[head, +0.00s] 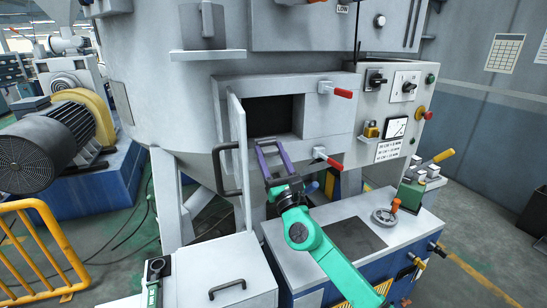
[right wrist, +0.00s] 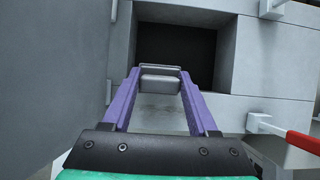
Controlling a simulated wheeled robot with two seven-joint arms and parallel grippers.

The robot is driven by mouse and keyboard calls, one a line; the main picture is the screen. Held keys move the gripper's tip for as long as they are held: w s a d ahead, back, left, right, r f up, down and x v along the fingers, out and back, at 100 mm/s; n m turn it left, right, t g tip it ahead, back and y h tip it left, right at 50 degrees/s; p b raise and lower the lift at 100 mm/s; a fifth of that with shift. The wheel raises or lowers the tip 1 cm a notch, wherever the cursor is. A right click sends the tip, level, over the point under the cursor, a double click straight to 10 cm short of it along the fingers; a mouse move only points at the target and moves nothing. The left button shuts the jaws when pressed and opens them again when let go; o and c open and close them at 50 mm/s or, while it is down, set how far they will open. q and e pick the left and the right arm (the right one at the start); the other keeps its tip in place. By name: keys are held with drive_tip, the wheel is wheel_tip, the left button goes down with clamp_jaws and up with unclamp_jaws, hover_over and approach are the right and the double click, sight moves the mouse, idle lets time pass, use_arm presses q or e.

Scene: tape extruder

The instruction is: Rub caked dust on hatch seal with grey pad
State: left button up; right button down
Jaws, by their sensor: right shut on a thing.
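The hatch opening (head: 272,116) is a dark rectangle in a pale grey frame on the machine body, and it also shows in the right wrist view (right wrist: 176,50). The hatch door (head: 237,140) stands open on the left side. My right gripper (head: 269,145) has purple fingers and is at the opening's lower edge. It is shut on a grey pad (right wrist: 160,82), held between the fingertips in front of the lower frame. I cannot tell whether the pad touches the frame. Caked dust and the seal cannot be made out clearly. My left gripper is not in view.
Red-handled latches (head: 341,92) (head: 328,158) stick out on the right of the hatch. The door's black handle (head: 222,170) projects to the left. A control panel (head: 390,115) is to the right. A bench with a dark mat (head: 352,238) lies below.

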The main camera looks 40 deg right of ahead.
drive_tip(key=shift+s+r, duration=0.1)
drive_tip(key=shift+w+d, duration=0.1)
drive_tip(key=shift+w, duration=0.35)
drive_tip(key=shift+w+d, duration=0.1)
drive_tip(key=shift+w, duration=0.2)
drive_tip(key=shift+w+b, duration=0.15)
drive_tip(key=shift+b, duration=0.15)
wheel_tip(320, 180, down, 10)
drive_tip(key=b, duration=1)
